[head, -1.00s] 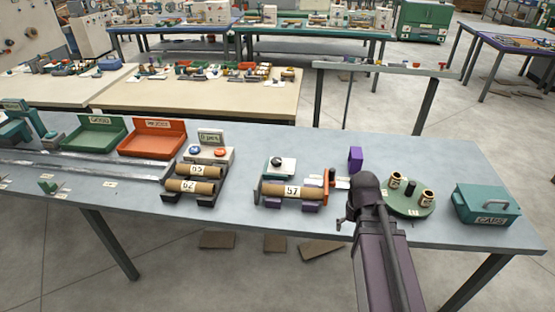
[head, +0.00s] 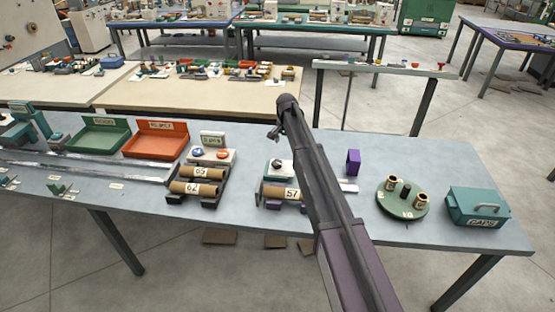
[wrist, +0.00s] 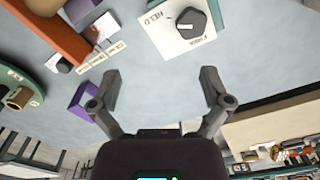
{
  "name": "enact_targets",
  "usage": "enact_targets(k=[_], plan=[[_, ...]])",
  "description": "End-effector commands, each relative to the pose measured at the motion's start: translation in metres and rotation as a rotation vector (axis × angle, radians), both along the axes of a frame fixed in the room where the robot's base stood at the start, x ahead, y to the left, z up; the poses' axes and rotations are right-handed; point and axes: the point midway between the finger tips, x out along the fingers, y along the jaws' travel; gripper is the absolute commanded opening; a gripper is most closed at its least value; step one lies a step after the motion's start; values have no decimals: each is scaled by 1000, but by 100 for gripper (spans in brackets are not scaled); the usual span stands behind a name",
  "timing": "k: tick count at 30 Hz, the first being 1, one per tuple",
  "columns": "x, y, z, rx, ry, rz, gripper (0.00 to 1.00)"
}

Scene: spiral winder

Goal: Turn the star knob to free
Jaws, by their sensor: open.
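The star knob (wrist: 192,23) is dark and sits on a white plate (wrist: 172,40) in the wrist view. The plate carries the word HELD on one side and another label, hard to read, on another. The knob's white pointer mark lies toward the HELD side. In the head view the knob (head: 277,163) shows small and dark, left of my arm. My gripper (wrist: 162,90) is open and empty in the wrist view, its fingers apart from the knob and plate. In the head view the fingers are hard to make out at the arm's end.
A tube marked 57 (head: 292,194) lies in its cradle near the knob, partly behind my arm. A purple block (head: 353,161) and a green round tray (head: 403,213) stand to the right. Tubes 65 and 62 (head: 193,188) lie to the left.

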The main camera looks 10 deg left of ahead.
Motion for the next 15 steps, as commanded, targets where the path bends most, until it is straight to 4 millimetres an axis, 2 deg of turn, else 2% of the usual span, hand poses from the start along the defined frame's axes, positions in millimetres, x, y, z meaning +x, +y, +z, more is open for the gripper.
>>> enact_targets(k=[1, 4, 9, 15], plan=[[17, 14, 5, 0, 0, -14, 98], [30, 28, 7, 0, 0, -39, 98], [37, 38, 8, 0, 0, -57, 98], [36, 38, 8, 0, 0, -59, 98]])
